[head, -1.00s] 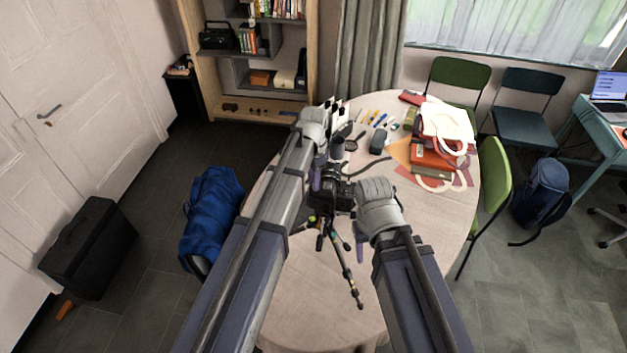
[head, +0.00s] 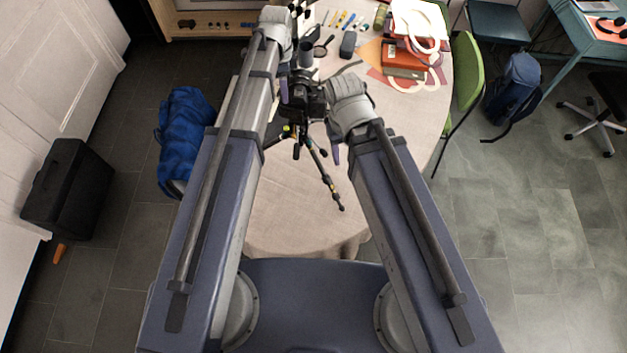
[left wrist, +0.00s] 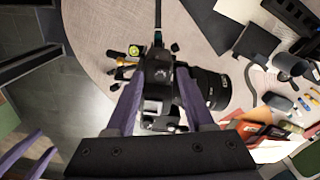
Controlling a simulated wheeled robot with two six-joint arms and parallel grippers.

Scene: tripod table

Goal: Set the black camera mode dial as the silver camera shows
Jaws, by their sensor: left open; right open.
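The black camera (head: 312,98) stands on a tripod (head: 322,170) on the table, between my two arms in the head view. In the left wrist view the black camera (left wrist: 160,92) lies between the fingers of my left gripper (left wrist: 160,80), its lens (left wrist: 212,88) pointing right. The left gripper is open; I cannot tell whether a finger touches the camera. My right gripper (head: 335,140) is open beside the camera's right side, mostly hidden by its wrist. Its purple fingers (left wrist: 28,158) show at the lower left of the left wrist view. I cannot make out the mode dial or the silver camera.
The round table (head: 290,215) has free room at its near side. A green chair (head: 464,75) stands at right.

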